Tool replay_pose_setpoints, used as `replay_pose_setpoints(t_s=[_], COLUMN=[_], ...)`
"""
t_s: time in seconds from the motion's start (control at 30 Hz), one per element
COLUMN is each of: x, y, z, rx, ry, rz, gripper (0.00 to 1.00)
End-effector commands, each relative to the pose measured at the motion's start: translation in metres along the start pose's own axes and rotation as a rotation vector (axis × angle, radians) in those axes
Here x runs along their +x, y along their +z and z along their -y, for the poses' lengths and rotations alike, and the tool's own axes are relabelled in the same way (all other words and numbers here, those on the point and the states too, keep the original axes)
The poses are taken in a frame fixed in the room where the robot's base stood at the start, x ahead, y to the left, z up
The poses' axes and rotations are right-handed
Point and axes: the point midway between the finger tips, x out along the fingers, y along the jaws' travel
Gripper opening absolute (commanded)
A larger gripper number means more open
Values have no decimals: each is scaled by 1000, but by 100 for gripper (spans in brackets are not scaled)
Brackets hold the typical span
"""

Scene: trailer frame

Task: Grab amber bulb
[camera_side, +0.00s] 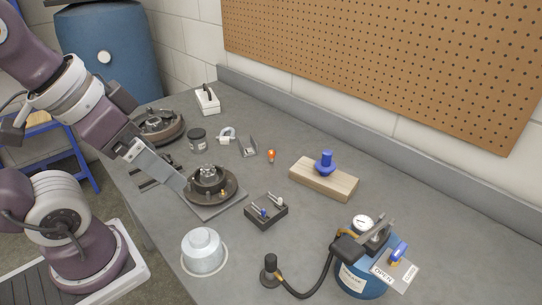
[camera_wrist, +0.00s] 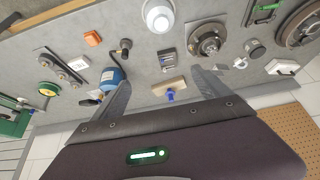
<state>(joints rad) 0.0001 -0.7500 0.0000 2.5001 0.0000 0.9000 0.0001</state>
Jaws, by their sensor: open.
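The amber bulb (camera_side: 271,155) is a small orange bulb standing upright on the grey bench in the side view. It sits between a grey bracket and a wooden block. I cannot make it out in the wrist view, where my right finger may cover it. My gripper (camera_wrist: 160,80) is open, with its two long grey fingers spread and nothing between them that I can see held. In the side view my gripper (camera_side: 168,182) is to the left of the bulb, beside the round hub, clearly apart from the bulb.
A wooden block (camera_side: 323,180) with a blue knob is right of the bulb, and the grey bracket (camera_side: 248,147) is to its left. A hub (camera_side: 210,185) and a dark socket tray (camera_side: 266,212) stand nearer. A blue canister (camera_side: 358,280) with a hose is front right.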

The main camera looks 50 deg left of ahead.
Motion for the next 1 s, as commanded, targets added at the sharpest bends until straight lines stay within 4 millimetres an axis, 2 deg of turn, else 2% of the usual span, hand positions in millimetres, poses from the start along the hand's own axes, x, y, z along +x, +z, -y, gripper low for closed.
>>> replay_pose_setpoints(t_s=[0.3, 0.5, 0.8, 0.87, 0.93, 1.0], x=[0, 0, 1, 5, 15, 34], y=[0, 0, -2, -9, -27, -56], z=[0, 0, -1, -7, -18, -29], rx=[0, 0, -13, -63, -185, -368], ry=[0, 0, 6, 33, 98, 189], rz=[0, 0, 12, 59, 160, 281], gripper=[85, 48, 48, 48, 48, 48])
